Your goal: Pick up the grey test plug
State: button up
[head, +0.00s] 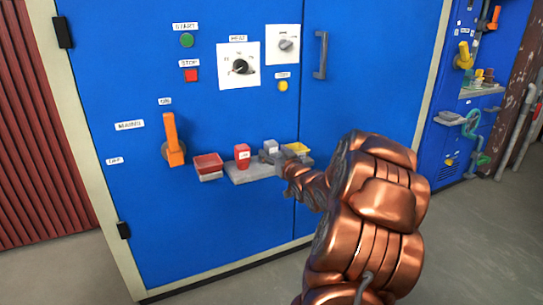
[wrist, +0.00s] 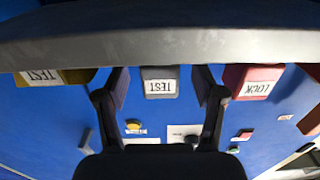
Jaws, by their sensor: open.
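The grey test plug (head: 271,146) stands on a small grey shelf (head: 248,173) on the front of the blue cabinet. In the wrist view, which shows the scene upside down, the grey test plug (wrist: 159,82) has a white label reading TEST. My gripper (wrist: 160,84) is open, with one dark finger on each side of the plug and a visible gap to each. In the head view my gripper (head: 273,158) is at the shelf, in front of the plug, and hides its lower part.
The shelf edge (wrist: 160,48) crosses the wrist view.

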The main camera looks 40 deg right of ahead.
jog(key=shift+x, duration=1.1)
jog(key=c, duration=1.3)
